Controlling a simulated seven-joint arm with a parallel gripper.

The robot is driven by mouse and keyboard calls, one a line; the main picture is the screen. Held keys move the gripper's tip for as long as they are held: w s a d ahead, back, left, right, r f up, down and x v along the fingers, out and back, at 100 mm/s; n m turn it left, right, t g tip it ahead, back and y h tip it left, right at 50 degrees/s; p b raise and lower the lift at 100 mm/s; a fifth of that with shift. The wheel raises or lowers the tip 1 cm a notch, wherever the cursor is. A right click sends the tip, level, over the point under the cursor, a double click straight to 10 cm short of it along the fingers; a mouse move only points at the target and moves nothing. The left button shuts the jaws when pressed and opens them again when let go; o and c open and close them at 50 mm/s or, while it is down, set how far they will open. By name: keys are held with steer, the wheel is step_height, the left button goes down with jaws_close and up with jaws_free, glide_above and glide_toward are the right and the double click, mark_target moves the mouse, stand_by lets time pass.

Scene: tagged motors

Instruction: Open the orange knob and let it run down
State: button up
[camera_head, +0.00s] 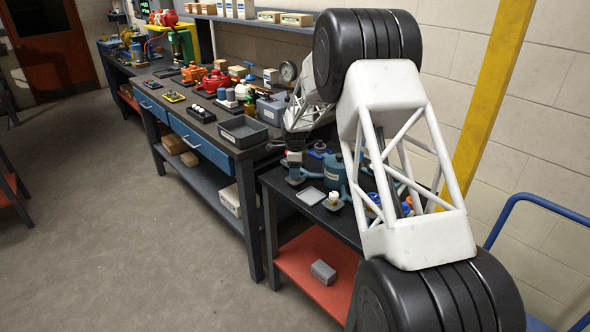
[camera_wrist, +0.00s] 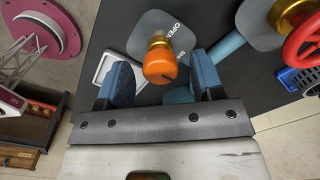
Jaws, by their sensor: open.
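The orange knob (camera_wrist: 160,67) sits on a brass stem in the wrist view. A grey plate (camera_wrist: 190,30) behind it carries lettering that reads "OPEN" and a partly hidden word. My gripper (camera_wrist: 160,62) is open, with one blue finger on each side of the knob. Gaps show between the fingers and the knob, so it is not gripped. In the head view my gripper (camera_head: 294,168) is low over the left part of the small dark table. I cannot make out the orange knob there.
A teal vessel (camera_head: 335,174), a grey tray (camera_head: 311,196) and a pale knob on a plate (camera_head: 333,199) stand close by. In the wrist view, a second brass fitting (camera_wrist: 290,14) and a red handwheel (camera_wrist: 303,42) are at right. A workbench with an empty bin (camera_head: 243,131) lies left.

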steer(key=shift+c, duration=0.2)
steer(key=c, duration=0.9)
steer(key=shift+n, duration=0.4)
steer(key=n, duration=1.7)
